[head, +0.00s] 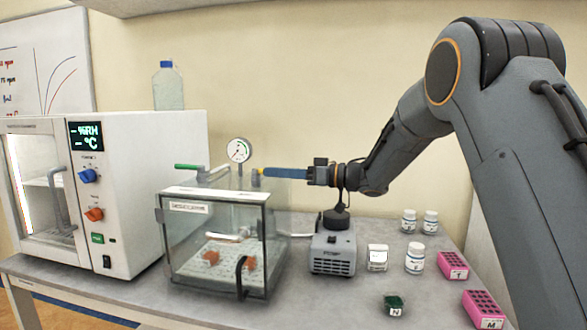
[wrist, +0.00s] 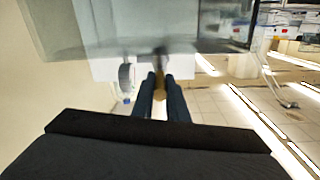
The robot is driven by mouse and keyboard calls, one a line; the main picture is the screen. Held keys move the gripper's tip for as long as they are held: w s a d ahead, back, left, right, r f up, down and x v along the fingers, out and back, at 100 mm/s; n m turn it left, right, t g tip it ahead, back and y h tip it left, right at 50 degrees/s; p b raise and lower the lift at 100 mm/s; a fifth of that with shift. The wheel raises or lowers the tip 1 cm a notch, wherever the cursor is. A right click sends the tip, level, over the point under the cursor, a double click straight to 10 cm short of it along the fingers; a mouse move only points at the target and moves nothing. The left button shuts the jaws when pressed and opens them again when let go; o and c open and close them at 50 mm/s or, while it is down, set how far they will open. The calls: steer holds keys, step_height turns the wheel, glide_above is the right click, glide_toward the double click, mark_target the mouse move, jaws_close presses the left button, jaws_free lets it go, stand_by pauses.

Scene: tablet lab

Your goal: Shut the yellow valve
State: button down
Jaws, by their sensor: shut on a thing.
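The yellow valve (head: 256,174) is on top of the glass chamber (head: 213,262), at its right side. Only a small part of its handle shows at the tips of my gripper (head: 267,172). My gripper reaches in from the right with its blue fingers level and is shut on the handle. In the wrist view the two fingers of my gripper (wrist: 161,76) stand on either side of the yellow-brown handle (wrist: 159,92). Most of the handle is hidden by the fingers, so its angle is hard to tell.
A green-handled valve (head: 189,167) and a round gauge (head: 239,150) sit on the chamber's top, close to my gripper. A grey pump (head: 332,253) stands below my wrist. White bottles (head: 415,258) and pink racks (head: 453,265) are to the right. A white oven (head: 150,190) stands left.

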steer(key=shift+w+r+n+g, duration=0.25)
steer(key=shift+r+n+g, duration=0.15)
steer(key=shift+g, duration=0.1)
steer(key=c, duration=1.7)
jaws_free()
steer(key=shift+a+f, duration=0.15)
steer(key=shift+c, duration=0.2)
steer(key=shift+f, duration=0.1)
steer(key=shift+d, duration=0.35)
steer(key=s+d+b, duration=0.1)
steer(key=d+b, duration=0.1)
steer(key=d, duration=0.5)
steer(key=shift+d, duration=0.15)
